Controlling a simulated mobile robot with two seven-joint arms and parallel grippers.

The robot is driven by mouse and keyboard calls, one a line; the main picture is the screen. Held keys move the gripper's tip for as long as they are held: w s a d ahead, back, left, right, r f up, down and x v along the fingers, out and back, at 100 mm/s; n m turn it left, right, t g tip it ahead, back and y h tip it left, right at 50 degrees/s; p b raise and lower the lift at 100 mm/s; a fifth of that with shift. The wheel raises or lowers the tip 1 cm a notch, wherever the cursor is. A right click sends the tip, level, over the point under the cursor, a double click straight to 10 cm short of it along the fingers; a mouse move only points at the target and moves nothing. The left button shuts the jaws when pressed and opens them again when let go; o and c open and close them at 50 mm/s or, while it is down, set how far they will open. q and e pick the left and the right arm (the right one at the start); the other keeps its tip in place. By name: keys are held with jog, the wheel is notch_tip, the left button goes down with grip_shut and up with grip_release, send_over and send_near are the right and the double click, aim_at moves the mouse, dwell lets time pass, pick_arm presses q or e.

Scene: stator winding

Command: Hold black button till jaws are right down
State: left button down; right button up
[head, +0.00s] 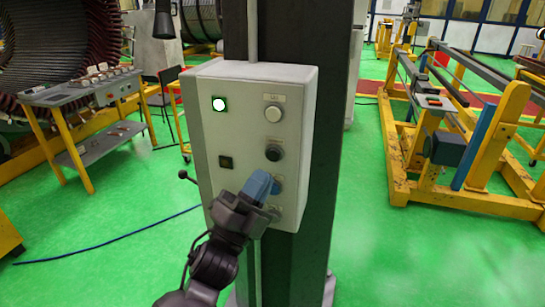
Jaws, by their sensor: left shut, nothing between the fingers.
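A grey control box (246,85) is fixed to a dark upright column (315,262). On its front, a white button (274,113) sits at the upper right with a small label above it. The black button (274,152) sits below it, in plain view. My left gripper (262,182) has come up from below, its blue fingers shut and empty, just below the black button. I cannot tell whether its fingertips touch the box. It partly covers the lower controls. The jaws named in the task cannot be made out. My right gripper is not in view.
A lit white lamp (219,104) and a dark square lamp (225,163) are on the box's left half. A small black-knobbed lever (183,174) sticks out at its left side. A workbench (80,90) stands left, a yellow frame (400,150) right. Green floor between is clear.

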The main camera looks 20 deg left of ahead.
aim_at(273, 155)
pick_arm(q)
jog(key=shift+w+d, duration=0.1)
jog(key=shift+w, duration=2.05)
jog(key=shift+w+b, duration=0.15)
jog(key=shift+b, duration=0.15)
jog(key=shift+w, duration=0.3)
dwell(0.5)
jog(key=shift+w, duration=0.15)
